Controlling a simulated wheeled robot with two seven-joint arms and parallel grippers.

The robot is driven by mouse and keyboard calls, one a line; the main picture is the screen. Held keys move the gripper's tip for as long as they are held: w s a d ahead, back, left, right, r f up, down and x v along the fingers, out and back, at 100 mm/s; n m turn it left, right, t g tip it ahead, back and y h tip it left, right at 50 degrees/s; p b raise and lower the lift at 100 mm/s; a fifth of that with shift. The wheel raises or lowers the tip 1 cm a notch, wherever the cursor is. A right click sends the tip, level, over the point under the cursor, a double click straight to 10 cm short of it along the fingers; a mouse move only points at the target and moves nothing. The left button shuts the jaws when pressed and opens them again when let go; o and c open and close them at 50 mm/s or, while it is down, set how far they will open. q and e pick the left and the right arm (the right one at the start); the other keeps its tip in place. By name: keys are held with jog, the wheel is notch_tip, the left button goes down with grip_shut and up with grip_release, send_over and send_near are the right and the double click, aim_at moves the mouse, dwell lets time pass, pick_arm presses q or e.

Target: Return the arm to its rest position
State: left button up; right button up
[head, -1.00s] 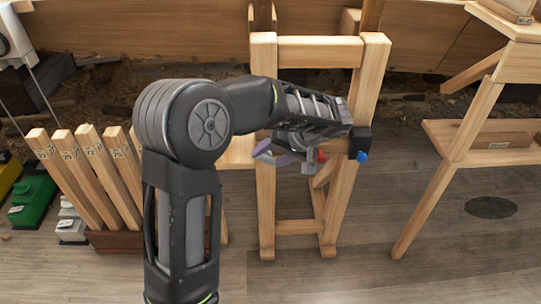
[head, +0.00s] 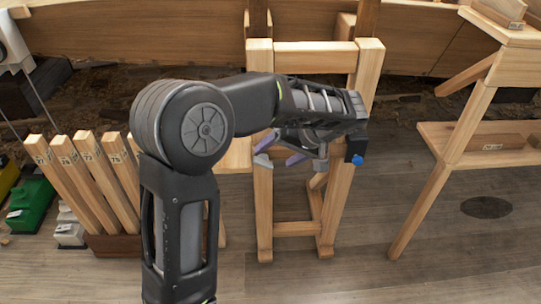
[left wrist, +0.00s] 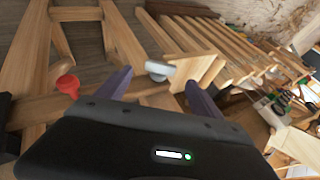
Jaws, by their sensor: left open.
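My left arm comes up from the bottom left of the head view, bends at a round joint and reaches right, in front of a wooden trestle (head: 317,54). My left gripper (head: 280,158) hangs below the forearm's end with its purple fingers apart. In the left wrist view the gripper (left wrist: 160,82) is open, and nothing shows gripped between its fingers. A grey knob-like piece (left wrist: 159,70) shows beyond the gap, and a red knob (left wrist: 68,84) is to the left. My right gripper is not in view.
A black block with a blue knob (head: 358,160) is by the trestle's right leg, close to my forearm's end. Upright labelled wooden slats (head: 66,165) stand at the left. A wooden stand with a shelf (head: 478,130) is at the right. The floor between trestle and stand is clear.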

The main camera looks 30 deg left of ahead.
pick_arm(q)
jog(key=shift+p+v, duration=0.3)
jog(key=shift+v, duration=0.95)
jog(key=shift+w, duration=0.1)
